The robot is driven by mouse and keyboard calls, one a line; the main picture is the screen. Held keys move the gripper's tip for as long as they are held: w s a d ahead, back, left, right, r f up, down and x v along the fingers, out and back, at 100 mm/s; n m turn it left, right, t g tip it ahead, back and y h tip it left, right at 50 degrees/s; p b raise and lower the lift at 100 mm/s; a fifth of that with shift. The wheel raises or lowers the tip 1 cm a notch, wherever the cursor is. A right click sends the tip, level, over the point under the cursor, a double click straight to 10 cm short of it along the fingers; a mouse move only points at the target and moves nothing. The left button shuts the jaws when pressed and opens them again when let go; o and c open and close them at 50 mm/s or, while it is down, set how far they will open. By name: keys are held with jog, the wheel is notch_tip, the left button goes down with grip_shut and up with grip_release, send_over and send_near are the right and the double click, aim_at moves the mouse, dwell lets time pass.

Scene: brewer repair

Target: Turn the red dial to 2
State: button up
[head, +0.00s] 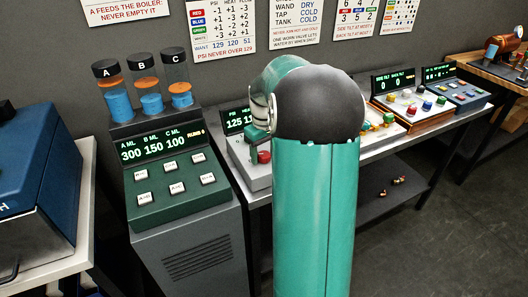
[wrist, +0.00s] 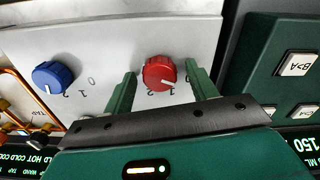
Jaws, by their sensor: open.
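The red dial (wrist: 159,73) sits on the light grey panel (wrist: 120,30) in the wrist view, with an upside-down 0 to its right and small figures, 1 and 2, below it. Its white pointer mark is on the lower side, near the 1 and 2; I cannot tell exactly which figure it meets. My gripper (wrist: 162,88) is open, with one green finger on each side of the dial and gaps showing. In the head view the red dial (head: 263,157) shows just below my gripper (head: 258,134), partly hidden by my arm.
A blue dial (wrist: 53,77) with its own figures is left of the red one in the wrist view. A green button console (head: 170,185) with tubes stands left of the panel. A lit display (head: 237,120) is partly hidden by my arm. More consoles (head: 410,105) line the bench to the right.

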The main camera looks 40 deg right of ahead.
jog(key=shift+c, duration=0.3)
jog(key=c, duration=0.9)
jog(key=m, duration=0.4)
jog(key=shift+m, duration=0.3)
jog(key=m, duration=0.9)
jog(key=shift+r, duration=0.1)
jog(key=shift+m, duration=2.1)
